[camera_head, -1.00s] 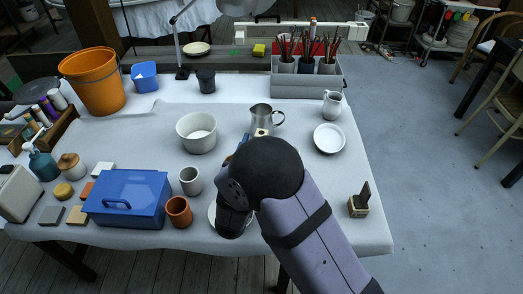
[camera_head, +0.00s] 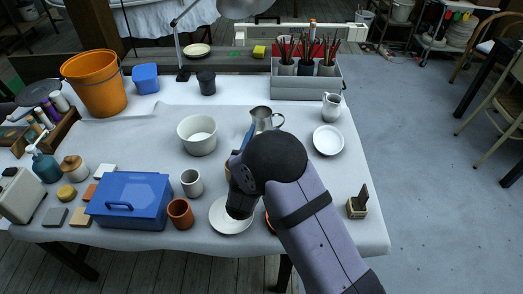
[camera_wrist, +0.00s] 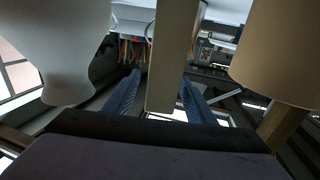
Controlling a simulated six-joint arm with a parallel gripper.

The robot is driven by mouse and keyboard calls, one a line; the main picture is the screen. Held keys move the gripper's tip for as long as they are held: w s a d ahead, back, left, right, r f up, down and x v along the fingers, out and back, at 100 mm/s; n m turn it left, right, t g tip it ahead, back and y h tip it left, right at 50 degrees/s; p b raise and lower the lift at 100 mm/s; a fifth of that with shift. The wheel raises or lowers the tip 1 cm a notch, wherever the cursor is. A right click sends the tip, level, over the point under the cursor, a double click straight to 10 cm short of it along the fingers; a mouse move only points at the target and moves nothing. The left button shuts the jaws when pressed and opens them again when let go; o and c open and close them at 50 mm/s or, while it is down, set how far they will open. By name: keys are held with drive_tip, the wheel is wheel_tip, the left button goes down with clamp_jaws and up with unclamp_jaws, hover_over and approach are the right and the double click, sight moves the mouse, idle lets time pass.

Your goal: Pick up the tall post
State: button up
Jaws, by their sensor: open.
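A tall, flat-sided beige post (camera_wrist: 172,55) stands in the middle of the wrist view, its outline lying between my two blue fingers. My gripper (camera_wrist: 160,85) is open, with one finger on each side of the post in that picture. I cannot tell how deep the post is between the fingers, and no touch shows. In the head view my dark wrist and lilac arm cover the post. There only a little of my gripper's blue shows, at the left of the wrist, over the table's middle.
In the wrist view a pale rounded vessel (camera_wrist: 65,50) is close on the left and a tan cylinder (camera_wrist: 290,50) on the right. A metal pitcher (camera_head: 262,117), white bowl (camera_head: 198,146), grey cup (camera_head: 191,184), terracotta cup (camera_head: 180,214) and white plate (camera_head: 230,224) surround my arm.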

drive_tip(key=shift+w+d, duration=0.15)
drive_tip(key=shift+w, duration=0.7)
clamp_jaws()
drive_tip(key=shift+r, duration=0.15)
